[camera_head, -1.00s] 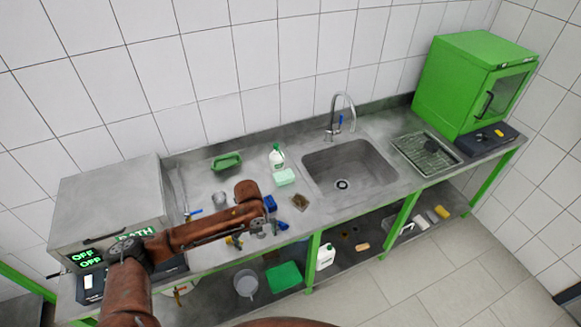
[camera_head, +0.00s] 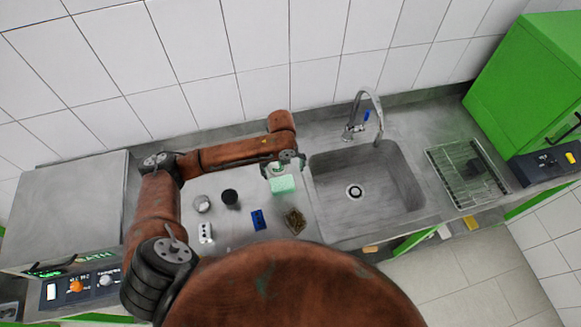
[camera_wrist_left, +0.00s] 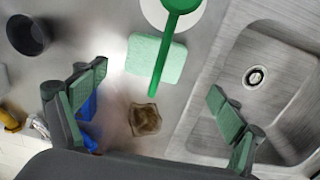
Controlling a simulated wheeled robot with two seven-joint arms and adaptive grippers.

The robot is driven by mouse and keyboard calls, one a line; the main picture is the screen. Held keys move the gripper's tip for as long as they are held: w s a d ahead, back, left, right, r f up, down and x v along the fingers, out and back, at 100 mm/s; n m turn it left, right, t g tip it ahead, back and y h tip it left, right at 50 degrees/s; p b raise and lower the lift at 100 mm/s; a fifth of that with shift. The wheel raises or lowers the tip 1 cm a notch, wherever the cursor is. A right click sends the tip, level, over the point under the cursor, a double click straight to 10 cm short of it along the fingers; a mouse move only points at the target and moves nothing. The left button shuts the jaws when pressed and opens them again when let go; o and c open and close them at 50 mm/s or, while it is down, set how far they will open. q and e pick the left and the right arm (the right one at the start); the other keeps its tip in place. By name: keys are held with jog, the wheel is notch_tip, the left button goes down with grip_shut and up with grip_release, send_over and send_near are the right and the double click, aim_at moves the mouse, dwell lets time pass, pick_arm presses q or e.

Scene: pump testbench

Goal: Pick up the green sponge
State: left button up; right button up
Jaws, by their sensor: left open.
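The light green sponge (camera_head: 283,185) lies on the metal counter left of the sink. My left gripper (camera_head: 286,160) is just above and behind it in the head view, partly overlapping its top edge. In the left wrist view the sponge (camera_wrist_left: 142,57) lies ahead of my open left gripper (camera_wrist_left: 156,84), between the lines of the two fingers. Nothing is between the fingers that I can see held. A dark green bottle top with a long spout (camera_wrist_left: 167,45) crosses over the sponge in that view and hides part of it. My right gripper is not in view.
The sink (camera_head: 368,190) with its tap (camera_head: 373,120) is to the right. A dark cup (camera_head: 230,198), a blue block (camera_head: 258,219) and a brown dish (camera_head: 295,221) stand nearby. A wire rack (camera_head: 467,175) lies beyond the sink.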

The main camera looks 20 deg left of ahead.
aim_at(282, 183)
pick_arm(q)
jog(key=shift+w+f, duration=0.2)
jog(key=shift+f, duration=0.05)
jog(key=shift+d+f, duration=0.1)
jog(key=shift+f, duration=0.25)
jog(key=shift+s+a+f+p, duration=0.2)
jog(key=shift+s+f, duration=0.2)
jog(key=shift+s, duration=0.25)
jog(key=shift+s+a+f+p, duration=0.15)
jog(key=shift+s+f, duration=0.25)
jog(key=shift+s, duration=0.2)
jog(key=f, duration=0.1)
jog(key=w+f, duration=0.1)
jog(key=f, duration=0.1)
jog(key=shift+f, duration=0.1)
jog(key=shift+w+f, duration=0.45)
jog(key=shift+f, duration=0.2)
jog(key=shift+s+f, duration=0.1)
jog(key=shift+s, duration=0.3)
jog(key=shift+w, duration=0.25)
jog(key=c, duration=0.4)
jog(key=shift+s, duration=0.15)
jog(key=c, duration=0.4)
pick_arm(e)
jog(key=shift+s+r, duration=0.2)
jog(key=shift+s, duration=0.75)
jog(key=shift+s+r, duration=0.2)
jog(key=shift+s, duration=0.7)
